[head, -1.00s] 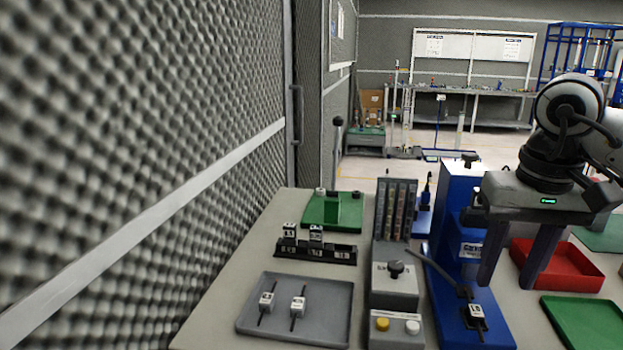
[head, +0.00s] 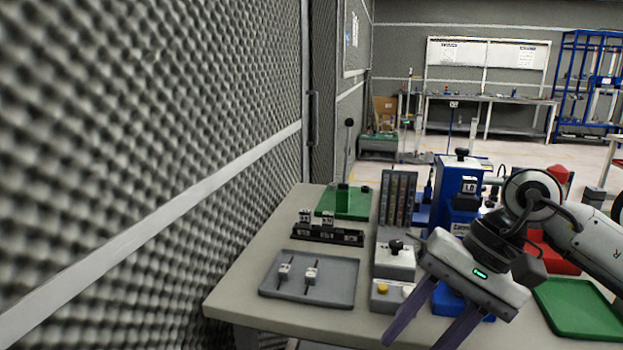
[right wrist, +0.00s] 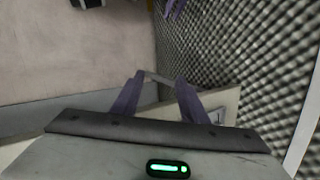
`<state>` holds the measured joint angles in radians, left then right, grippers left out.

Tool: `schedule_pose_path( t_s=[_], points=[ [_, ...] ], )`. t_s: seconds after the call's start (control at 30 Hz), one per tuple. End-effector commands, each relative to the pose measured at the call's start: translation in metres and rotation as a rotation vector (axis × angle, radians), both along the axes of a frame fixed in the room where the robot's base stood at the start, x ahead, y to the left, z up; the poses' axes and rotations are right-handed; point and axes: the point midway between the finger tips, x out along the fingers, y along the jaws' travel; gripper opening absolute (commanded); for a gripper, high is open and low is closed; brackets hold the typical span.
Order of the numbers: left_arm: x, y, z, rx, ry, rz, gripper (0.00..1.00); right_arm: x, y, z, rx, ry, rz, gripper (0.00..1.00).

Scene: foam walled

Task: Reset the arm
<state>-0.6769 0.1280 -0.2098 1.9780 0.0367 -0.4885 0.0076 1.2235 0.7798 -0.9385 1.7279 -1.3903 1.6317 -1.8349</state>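My right gripper (head: 432,325) hangs from the arm that comes in from the right in the head view. It is tilted, with its two purple fingers pointing down and left near the table's front edge. The fingers are spread apart with nothing between them. In the right wrist view the same gripper (right wrist: 156,88) shows open fingers with floor and part of the table beyond. The arm hides part of a blue press-like fixture (head: 455,222) on the table. My left gripper is not clearly seen in the head view.
A grey tray (head: 335,297) with two small parts lies on the table (head: 232,300). A black rack (head: 345,240), a green block base (head: 365,212), a control box (head: 393,262) and a green tray (head: 580,322) stand there too. A foam wall (head: 150,150) runs along the left.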

Motion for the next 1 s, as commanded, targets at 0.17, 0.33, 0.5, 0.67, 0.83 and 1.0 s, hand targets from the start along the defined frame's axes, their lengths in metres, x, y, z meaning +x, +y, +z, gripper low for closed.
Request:
schedule_pose_path(
  t_s=[0.17,0.33,0.5,0.67,0.83,1.0],
  points=[
    [-0.003,0.0,-0.002,0.001,0.007,0.0,0.31,-0.041,0.101,-0.009,0.396,0.353,-0.173,0.4],
    [-0.006,0.0,-0.003,0.001,0.013,0.001,0.31,-0.056,0.164,0.023,0.792,0.896,-0.461,0.4],
    [-0.007,0.001,-0.003,0.001,0.015,0.001,0.31,-0.026,0.167,0.041,1.103,1.556,-0.793,0.4],
    [-0.007,0.001,-0.002,0.001,0.016,0.002,0.31,0.018,0.127,0.0,1.322,2.251,-1.115,0.4],
    [-0.007,0.001,-0.002,0.001,0.016,0.002,0.31,0.029,0.067,-0.109,-1.085,-2.177,1.026,0.4],
    [-0.007,0.001,-0.002,0.001,0.016,0.002,0.31,-0.015,0.023,-0.223,-0.759,-1.685,0.738,0.4]
  ],
)
